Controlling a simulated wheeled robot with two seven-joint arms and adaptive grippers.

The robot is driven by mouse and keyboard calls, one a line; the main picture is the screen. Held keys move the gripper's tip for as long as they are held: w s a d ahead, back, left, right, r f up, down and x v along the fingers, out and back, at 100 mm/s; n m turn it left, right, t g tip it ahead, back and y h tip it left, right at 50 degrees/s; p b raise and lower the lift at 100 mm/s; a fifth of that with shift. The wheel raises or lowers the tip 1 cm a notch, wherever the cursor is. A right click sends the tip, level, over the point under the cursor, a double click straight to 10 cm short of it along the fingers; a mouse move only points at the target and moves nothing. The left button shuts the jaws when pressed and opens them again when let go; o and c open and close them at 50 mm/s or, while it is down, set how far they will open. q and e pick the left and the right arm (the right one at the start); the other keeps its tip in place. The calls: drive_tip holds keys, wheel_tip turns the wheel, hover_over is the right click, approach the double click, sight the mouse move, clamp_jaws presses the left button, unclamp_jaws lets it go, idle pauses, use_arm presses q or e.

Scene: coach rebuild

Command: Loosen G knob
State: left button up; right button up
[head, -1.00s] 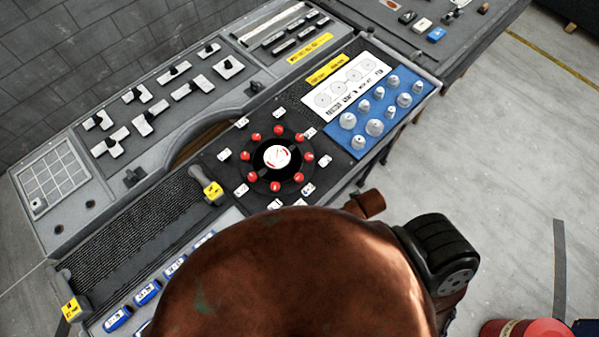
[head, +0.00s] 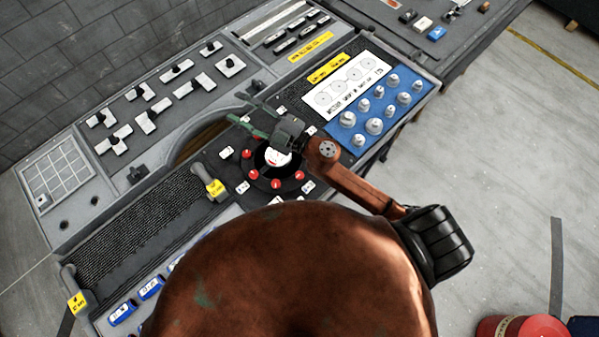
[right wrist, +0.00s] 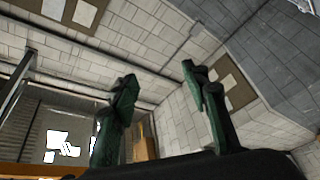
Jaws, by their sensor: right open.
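Several red knobs ring a dark round dial with a white centre (head: 277,157) on the console. A red knob (head: 276,184) shows at the dial's near side, with small white tags around the ring. The letters are too small to read, so I cannot tell which knob is G. My right gripper (head: 239,107) is above the far side of the dial and hides the knobs there. Its green fingers are apart and empty, pointing up and left. The fingers also show in the right wrist view (right wrist: 160,74), with walls behind them. My left gripper is not in view.
A blue panel with several silver knobs (head: 375,126) lies right of the dial. A yellow-tagged lever (head: 215,187) stands to its left. White switch plates (head: 193,87) fill the back of the console. A red drum (head: 530,328) stands on the floor at lower right.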

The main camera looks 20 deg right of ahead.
drive_tip(key=s+a+f+n+g+y, duration=0.2)
drive_tip(key=s+a+n+g+y, duration=0.1)
drive_tip(key=s+a+n+g, duration=0.25)
drive_tip(key=s+a+f+n+g, duration=0.2)
drive_tip(key=a+f+n+g, duration=0.1)
drive_tip(key=a+n+g, duration=0.15)
drive_tip(key=n+g+h+p, duration=0.1)
drive_tip(key=n+g+h, duration=0.35)
drive_tip(key=h, duration=1.15)
hover_over(300, 175)
drive_tip(key=shift+m+g, duration=0.55)
drive_tip(key=shift+m, duration=0.4)
wheel_tip(300, 175, down, 23)
drive_tip(key=shift+w+f, duration=0.15)
drive_tip(key=shift+f, duration=0.05)
wheel_tip(300, 175, down, 6)
drive_tip(key=shift+r+p, duration=0.1)
drive_tip(key=shift+p, duration=0.55)
drive_tip(key=shift+f, duration=0.8)
drive_tip(key=shift+c, duration=0.3)
